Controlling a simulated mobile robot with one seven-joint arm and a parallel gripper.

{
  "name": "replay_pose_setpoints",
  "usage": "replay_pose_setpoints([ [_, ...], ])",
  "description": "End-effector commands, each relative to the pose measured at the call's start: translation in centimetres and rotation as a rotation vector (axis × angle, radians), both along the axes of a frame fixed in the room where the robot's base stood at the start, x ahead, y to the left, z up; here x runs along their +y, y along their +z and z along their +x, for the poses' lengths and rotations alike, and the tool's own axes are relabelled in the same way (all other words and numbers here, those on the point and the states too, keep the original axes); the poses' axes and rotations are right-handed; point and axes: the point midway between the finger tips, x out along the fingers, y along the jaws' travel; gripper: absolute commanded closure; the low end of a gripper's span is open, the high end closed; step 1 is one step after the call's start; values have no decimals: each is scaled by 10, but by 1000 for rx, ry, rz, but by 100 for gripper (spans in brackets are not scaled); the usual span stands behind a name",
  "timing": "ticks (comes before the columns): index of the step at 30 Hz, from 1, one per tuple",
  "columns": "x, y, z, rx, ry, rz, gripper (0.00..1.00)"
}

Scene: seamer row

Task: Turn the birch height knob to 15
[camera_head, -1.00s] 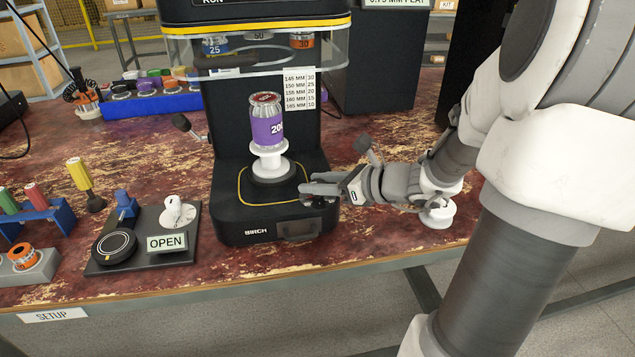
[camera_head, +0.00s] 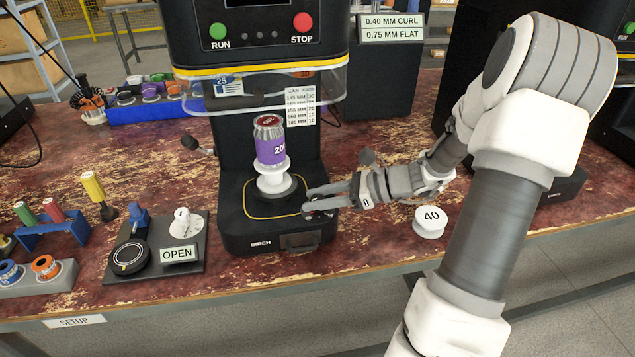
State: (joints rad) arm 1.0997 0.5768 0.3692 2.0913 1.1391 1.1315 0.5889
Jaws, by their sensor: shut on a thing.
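The black BIRCH seamer (camera_head: 262,243) stands in the middle of the table. A can with a purple label (camera_head: 270,150) stands upright on its white pedestal. My gripper (camera_head: 312,209) reaches in from the right to the front right of the machine's base. It is shut on a small dark part there, apparently the height knob, mostly hidden by the fingers. The knob's dial and reading cannot be made out. A chart (camera_head: 301,107) on the column pairs heights in mm with numbers; 160 MM goes with 15.
A white disc marked 40 (camera_head: 430,220) lies just right of the machine, below my arm. A lever (camera_head: 199,146) sticks out at the machine's left. A dark board with an OPEN sign (camera_head: 179,254) and tool racks stand further left.

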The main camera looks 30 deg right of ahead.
Motion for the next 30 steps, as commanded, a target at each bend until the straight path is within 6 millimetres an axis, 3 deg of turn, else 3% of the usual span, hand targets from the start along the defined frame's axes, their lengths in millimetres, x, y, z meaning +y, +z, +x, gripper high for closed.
replay_pose_setpoints([
  [1, 0, 7, 1, 3, 47, 3, 100],
  [30, 0, 0, 0, 3, 936, 1, 100],
])
